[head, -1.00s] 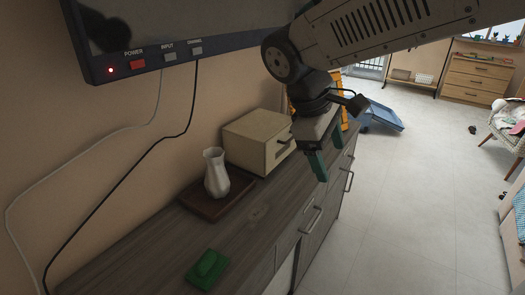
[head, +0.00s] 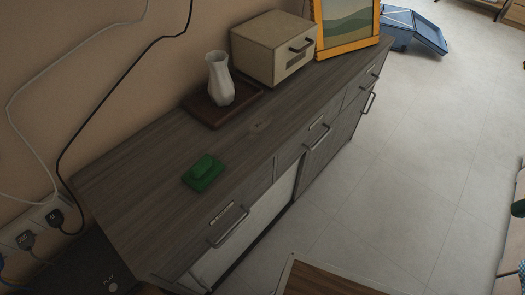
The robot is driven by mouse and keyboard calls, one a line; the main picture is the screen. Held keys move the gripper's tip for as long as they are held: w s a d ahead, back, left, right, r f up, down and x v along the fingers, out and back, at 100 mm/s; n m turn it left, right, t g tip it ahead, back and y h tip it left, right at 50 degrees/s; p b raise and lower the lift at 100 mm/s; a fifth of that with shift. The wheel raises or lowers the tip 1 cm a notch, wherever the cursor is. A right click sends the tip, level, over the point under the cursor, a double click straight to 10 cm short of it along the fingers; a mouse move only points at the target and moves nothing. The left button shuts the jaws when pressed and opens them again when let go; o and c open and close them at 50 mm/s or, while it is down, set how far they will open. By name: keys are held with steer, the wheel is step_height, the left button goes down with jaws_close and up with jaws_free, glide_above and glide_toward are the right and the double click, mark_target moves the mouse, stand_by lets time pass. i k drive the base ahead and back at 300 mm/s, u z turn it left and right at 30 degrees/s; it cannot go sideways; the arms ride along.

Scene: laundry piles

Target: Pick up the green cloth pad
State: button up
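The green cloth pad (head: 203,172) lies on the wooden top of a long low cabinet (head: 137,181), left of the picture's middle. It looks like a flat green square with a thicker raised green piece on top. Nothing touches it, and the cabinet top around it is bare. My gripper is outside the head view now, so its state does not show.
Behind the pad, a white vase (head: 219,80) stands on a dark board (head: 206,116). A beige box (head: 273,47) and an orange-framed picture (head: 345,25) stand farther along. Drawer handles (head: 229,226) stick out in front. A brown wooden surface (head: 325,281) is at the bottom edge. Open floor (head: 420,150) lies right.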

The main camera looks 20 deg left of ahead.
mark_target(201, 175)
steer(key=z, duration=0.65)
steer(key=k, duration=0.75)
steer(key=u, duration=1.5)
steer(key=i, duration=0.5)
